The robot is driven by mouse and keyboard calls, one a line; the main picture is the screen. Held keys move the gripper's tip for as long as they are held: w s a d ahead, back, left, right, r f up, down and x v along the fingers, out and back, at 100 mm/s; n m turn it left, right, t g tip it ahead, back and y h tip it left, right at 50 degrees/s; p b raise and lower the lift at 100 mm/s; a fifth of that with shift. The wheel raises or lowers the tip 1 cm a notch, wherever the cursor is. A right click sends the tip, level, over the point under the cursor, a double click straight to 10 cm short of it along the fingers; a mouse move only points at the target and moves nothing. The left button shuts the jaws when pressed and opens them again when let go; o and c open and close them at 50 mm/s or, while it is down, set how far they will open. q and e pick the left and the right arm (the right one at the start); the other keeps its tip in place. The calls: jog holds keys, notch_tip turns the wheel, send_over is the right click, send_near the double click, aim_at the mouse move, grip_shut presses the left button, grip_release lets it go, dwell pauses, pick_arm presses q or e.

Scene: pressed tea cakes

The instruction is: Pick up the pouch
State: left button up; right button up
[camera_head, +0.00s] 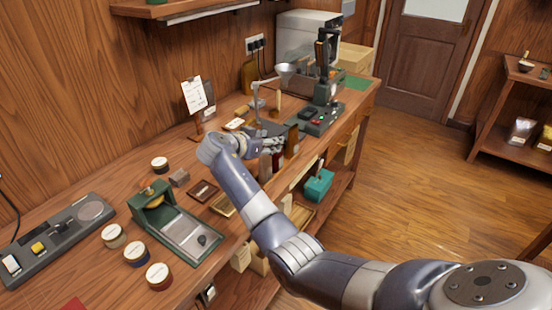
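My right arm enters from the lower right and reaches over the wooden workbench. Its gripper (276,144) is over the front half of the bench, seen from behind and partly hidden by its own wrist. Its fingertips are beside a dark brown upright packet (292,142), perhaps a pouch; I cannot tell whether they touch it or how far they are apart. A dark red item (278,161) shows just below the fingers. My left gripper is not in view.
The workbench (110,192) holds a green press (170,222), several round tins (136,253), a grey scale (60,238), a funnel on a stand (286,71) and a black-green machine (321,115). A teal container (319,185) is on the lower shelf. The floor at right is clear.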

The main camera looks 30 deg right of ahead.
jog(key=d, duration=0.1)
jog(key=d+f+p, duration=0.1)
jog(key=d, duration=0.1)
jog(key=shift+w+d, duration=0.15)
jog(key=shift+w+d+f, duration=0.1)
jog(key=shift+d+f, duration=0.1)
jog(key=shift+f, duration=0.05)
jog(key=shift+w+f, duration=0.15)
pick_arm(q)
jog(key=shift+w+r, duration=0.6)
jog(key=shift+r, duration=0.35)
pick_arm(e)
jog(key=c, duration=0.8)
